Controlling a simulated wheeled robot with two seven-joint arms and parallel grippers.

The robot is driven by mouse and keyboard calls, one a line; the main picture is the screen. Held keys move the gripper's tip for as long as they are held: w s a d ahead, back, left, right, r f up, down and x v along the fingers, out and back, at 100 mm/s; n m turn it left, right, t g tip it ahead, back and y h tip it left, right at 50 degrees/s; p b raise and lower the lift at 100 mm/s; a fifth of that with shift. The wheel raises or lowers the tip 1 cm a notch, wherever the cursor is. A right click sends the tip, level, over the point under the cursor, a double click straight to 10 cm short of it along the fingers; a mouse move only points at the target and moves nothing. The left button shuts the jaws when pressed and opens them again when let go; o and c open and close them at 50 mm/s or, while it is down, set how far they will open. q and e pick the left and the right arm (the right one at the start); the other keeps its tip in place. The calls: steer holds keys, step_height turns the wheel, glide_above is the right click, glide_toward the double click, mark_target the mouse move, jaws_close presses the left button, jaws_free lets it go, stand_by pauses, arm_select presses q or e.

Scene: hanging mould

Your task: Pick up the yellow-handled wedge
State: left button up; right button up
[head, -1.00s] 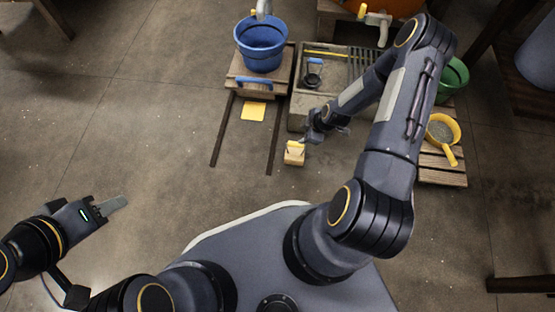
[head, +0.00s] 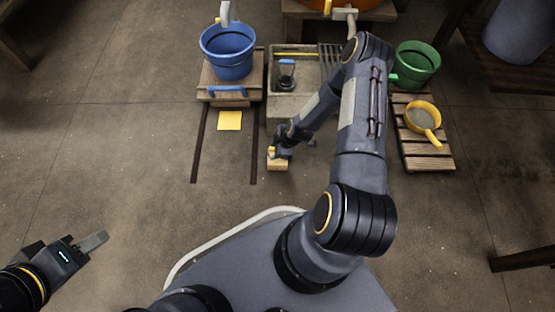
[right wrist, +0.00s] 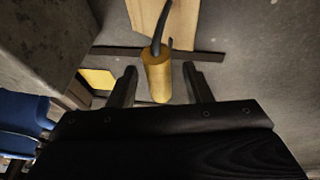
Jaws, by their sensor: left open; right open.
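The yellow-handled wedge (head: 277,163) sits on the floor in front of the grey stone basin in the head view. In the right wrist view its yellow cylindrical handle (right wrist: 158,76) lies between my fingers, with a dark curved rod leading to a pale wooden block (right wrist: 150,18). My right gripper (right wrist: 160,88) is open, one finger on each side of the handle, with gaps visible. In the head view my right gripper (head: 279,148) is small and partly covers the wedge. My left gripper (head: 92,243) is open and empty at the lower left, far from the wedge.
A blue bucket (head: 228,52) stands on a wooden cart on two dark floor rails (head: 199,145). The stone basin (head: 277,108) is behind the wedge. A green bucket (head: 415,62) and a yellow pan (head: 422,116) are at right. Floor at left is clear.

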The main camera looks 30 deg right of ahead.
jaws_close()
stand_by(0.3)
